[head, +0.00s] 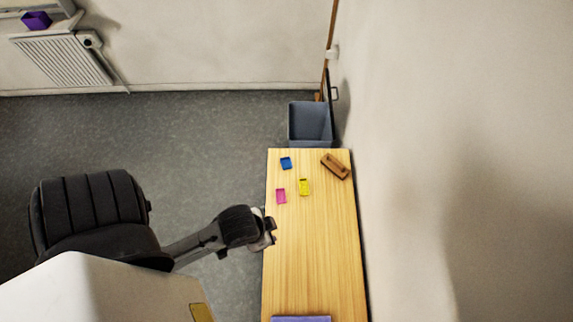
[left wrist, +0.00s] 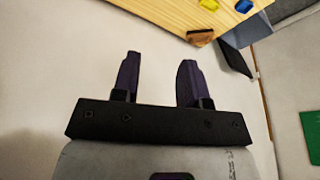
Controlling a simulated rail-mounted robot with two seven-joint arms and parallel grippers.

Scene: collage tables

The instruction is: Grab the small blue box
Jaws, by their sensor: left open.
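The small blue box (head: 286,163) lies on the wooden table (head: 315,250), near its far left corner. It also shows at the top edge of the left wrist view (left wrist: 243,6), partly cut off. My left gripper (head: 271,231) is near the table's left edge, nearer than the blue box and apart from it. In the left wrist view my left gripper (left wrist: 160,61) has its two dark fingers spread with nothing between them. My right gripper is not in view.
A pink box (head: 281,196) and a yellow box (head: 305,187) lie nearer than the blue one. A brown wooden object (head: 335,167) lies to its right. A grey bin (head: 310,122) stands beyond the table. A wall runs along the right. The table's middle is clear.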

